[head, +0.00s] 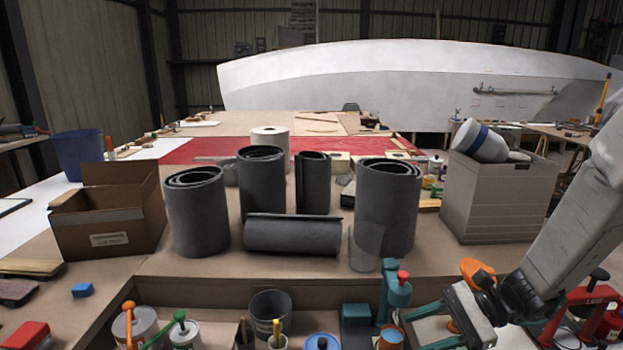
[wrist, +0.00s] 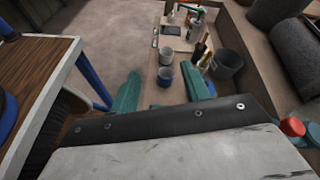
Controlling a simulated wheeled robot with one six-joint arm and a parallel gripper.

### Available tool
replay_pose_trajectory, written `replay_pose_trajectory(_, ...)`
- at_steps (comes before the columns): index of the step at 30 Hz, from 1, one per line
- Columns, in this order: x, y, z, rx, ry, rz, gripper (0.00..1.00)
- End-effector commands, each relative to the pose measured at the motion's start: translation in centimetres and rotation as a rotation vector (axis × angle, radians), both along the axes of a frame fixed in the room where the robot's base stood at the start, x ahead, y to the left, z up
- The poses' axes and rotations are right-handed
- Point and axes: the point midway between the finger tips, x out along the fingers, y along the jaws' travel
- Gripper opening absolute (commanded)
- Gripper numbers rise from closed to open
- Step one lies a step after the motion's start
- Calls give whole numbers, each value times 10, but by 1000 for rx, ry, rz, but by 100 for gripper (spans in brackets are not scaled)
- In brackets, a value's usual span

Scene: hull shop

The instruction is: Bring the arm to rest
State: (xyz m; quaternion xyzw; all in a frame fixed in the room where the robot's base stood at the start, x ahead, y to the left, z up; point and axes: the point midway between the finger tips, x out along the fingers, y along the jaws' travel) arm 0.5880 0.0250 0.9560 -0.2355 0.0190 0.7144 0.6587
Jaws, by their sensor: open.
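My arm (head: 575,240) reaches in from the right edge of the head view and slants down to the left. My gripper (head: 420,324) is at its end, low over the front shelf at the lower right. Its teal fingers are spread apart. In the wrist view my gripper (wrist: 163,82) shows as two teal fingers with a clear gap and nothing held between them. The lower part of the gripper in the head view is cut by the frame edge.
A teal and red-topped tool (head: 395,292) and an orange-topped item (head: 478,270) stand close to my gripper. Red clamps (head: 590,312) are to its right. Dark rolls (head: 388,205), a clear glass (head: 366,247) and a grey crate (head: 497,200) stand on the bench behind.

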Motion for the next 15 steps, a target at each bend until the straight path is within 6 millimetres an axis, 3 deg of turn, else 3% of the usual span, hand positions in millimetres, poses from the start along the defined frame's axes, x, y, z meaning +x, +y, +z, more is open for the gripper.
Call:
replay_pose_trajectory(1,-17,3,12,-65,-52,96,46)
replay_pose_trajectory(6,-69,-4,34,-289,-199,398,46)
replay_pose_trajectory(15,-128,-40,73,-690,-466,813,46)
